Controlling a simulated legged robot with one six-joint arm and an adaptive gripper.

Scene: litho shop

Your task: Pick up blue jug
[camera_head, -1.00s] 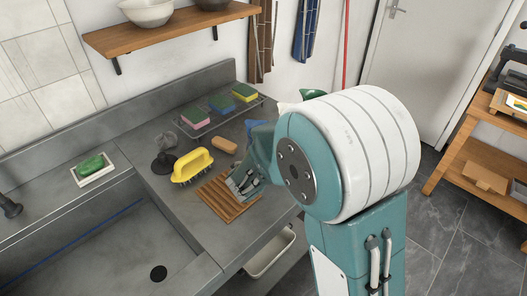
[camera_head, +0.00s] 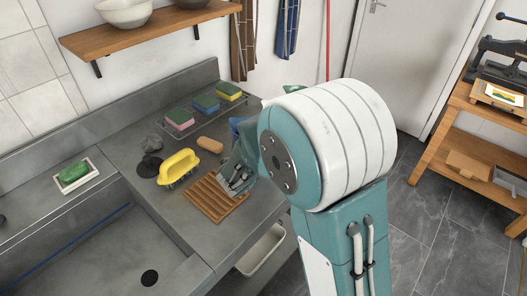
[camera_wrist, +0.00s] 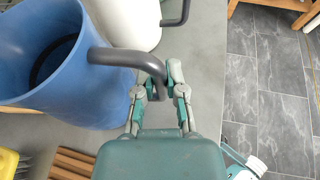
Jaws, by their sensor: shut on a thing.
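The blue jug (camera_wrist: 60,70) is large in the wrist view at the left, its open mouth and dark inside showing. Its dark grey handle (camera_wrist: 125,58) reaches right to my gripper (camera_wrist: 160,90), whose fingers are shut on the handle's end. In the head view only a small blue patch of the jug (camera_head: 238,124) shows behind my arm. My gripper (camera_head: 238,175) is mostly hidden there by my own arm. Whether the jug is clear of the counter cannot be told.
A white jug (camera_wrist: 130,20) stands right beside the blue one. A wooden slatted rack (camera_head: 212,199), a yellow brush (camera_head: 178,167) and an orange-brown sponge (camera_head: 210,144) lie on the grey counter. Coloured sponges (camera_head: 206,103) sit on a wire rack behind. The sink is at left.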

